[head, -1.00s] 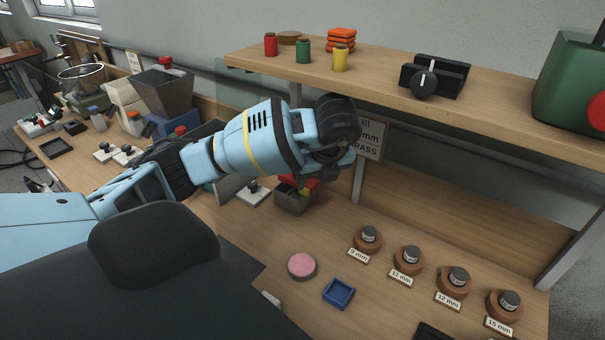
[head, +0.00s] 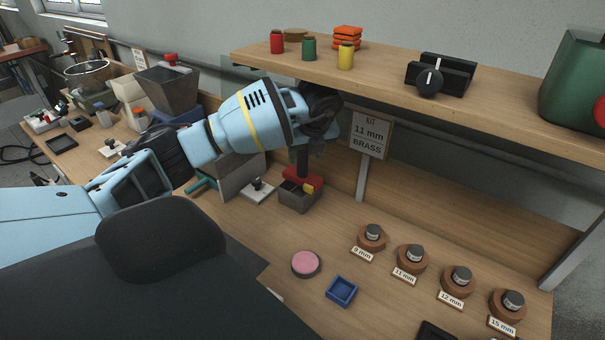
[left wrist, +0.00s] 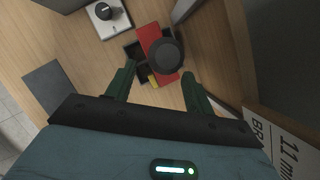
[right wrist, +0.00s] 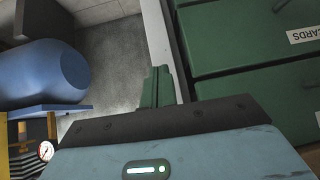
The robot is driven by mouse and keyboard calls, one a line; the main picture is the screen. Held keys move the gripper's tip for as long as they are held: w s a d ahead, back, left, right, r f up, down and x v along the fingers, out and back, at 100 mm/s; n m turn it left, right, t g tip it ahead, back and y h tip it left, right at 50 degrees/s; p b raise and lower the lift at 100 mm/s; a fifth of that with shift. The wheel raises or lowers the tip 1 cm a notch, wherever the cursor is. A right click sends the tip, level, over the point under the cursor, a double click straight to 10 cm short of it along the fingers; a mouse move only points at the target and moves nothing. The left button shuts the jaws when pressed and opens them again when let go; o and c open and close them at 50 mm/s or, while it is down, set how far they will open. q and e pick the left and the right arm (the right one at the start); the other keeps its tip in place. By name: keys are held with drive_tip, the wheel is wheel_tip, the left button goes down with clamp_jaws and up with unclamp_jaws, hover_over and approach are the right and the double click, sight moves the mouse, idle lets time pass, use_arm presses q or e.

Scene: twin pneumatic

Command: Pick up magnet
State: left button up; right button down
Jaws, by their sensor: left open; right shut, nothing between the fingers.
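The magnet appears to be the red block with a dark upright handle (head: 303,163). It sits in a small grey box (head: 297,202) on the bench, with a yellow piece beside it. In the left wrist view the red block (left wrist: 152,38) and its round black knob lie ahead of and between my left gripper's fingers (left wrist: 159,72). That gripper is open and empty, and the knob is beyond the fingertips. In the head view my left wrist hangs above the handle, and its fingers are hard to make out. My right gripper (right wrist: 156,72) is shut and empty, away from the bench.
A shelf (head: 400,85) overhangs the bench behind my left gripper, with a post and kit sign (head: 369,134) to its right. A white plate with a black knob (head: 258,190) stands left of the box. A pink disc (head: 305,263), blue tray (head: 341,290) and several labelled holders are in front.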

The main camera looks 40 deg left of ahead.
use_arm(q)
drive_tip(key=a, duration=0.1)
drive_tip(key=w+a, duration=0.1)
drive_tip(key=shift+w+a, duration=0.2)
drive_tip(key=shift+a, duration=0.15)
drive_tip(key=shift+a+f, duration=0.15)
drive_tip(key=shift+f, duration=0.65)
drive_tip(key=shift+w+a+f, duration=0.2)
drive_tip(key=shift+f, duration=0.4)
clamp_jaws()
drive_tip(key=shift+r, duration=0.1)
